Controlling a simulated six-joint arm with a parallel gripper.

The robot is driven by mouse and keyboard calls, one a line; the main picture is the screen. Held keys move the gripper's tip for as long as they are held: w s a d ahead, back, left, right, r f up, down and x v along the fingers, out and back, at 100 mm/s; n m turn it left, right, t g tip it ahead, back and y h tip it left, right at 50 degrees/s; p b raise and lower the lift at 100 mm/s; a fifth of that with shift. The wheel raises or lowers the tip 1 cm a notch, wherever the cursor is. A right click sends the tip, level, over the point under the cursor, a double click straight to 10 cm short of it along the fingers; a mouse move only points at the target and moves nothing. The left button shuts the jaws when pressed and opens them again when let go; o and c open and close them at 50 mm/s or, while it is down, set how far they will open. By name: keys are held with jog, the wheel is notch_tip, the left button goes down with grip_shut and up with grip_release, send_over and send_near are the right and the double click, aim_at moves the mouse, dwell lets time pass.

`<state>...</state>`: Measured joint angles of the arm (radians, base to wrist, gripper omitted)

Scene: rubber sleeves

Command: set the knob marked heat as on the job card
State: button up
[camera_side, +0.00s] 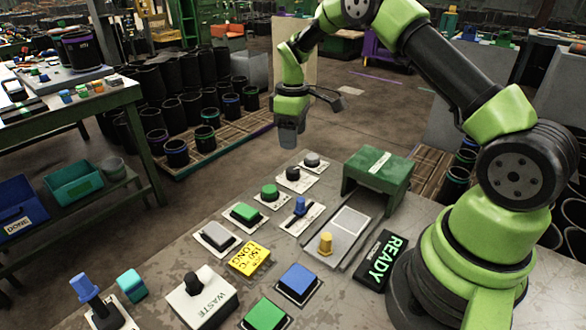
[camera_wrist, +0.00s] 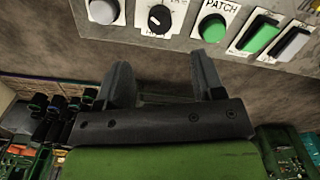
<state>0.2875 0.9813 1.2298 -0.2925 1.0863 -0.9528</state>
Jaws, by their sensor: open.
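The yellow job card (camera_side: 248,258) reads "150°C LONG" and lies on the grey bench. A black round knob (camera_side: 293,173) sits on a white plate near the bench's far edge. In the wrist view the black knob (camera_wrist: 160,18) shows a white pointer mark; its label and scale are too small to read, so I cannot confirm it says heat. My gripper (camera_side: 288,138) hangs above and beyond the knob, fingers down, apart from it. In the wrist view my gripper (camera_wrist: 162,75) is open with nothing between its fingers.
A grey round button (camera_side: 312,160) and a green PATCH button (camera_side: 269,192) flank the knob. A green rocker (camera_side: 246,212), a blue slider (camera_side: 299,205) and a yellow peg (camera_side: 326,242) are nearer. A green housing (camera_side: 378,172) stands right. A READY sign (camera_side: 381,262) is beside my base.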

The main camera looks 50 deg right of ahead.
aim_at(293, 169)
notch_tip(293, 169, down, 10)
jog(key=shift+f, duration=0.1)
dwell(0.4)
jog(key=c, duration=0.9)
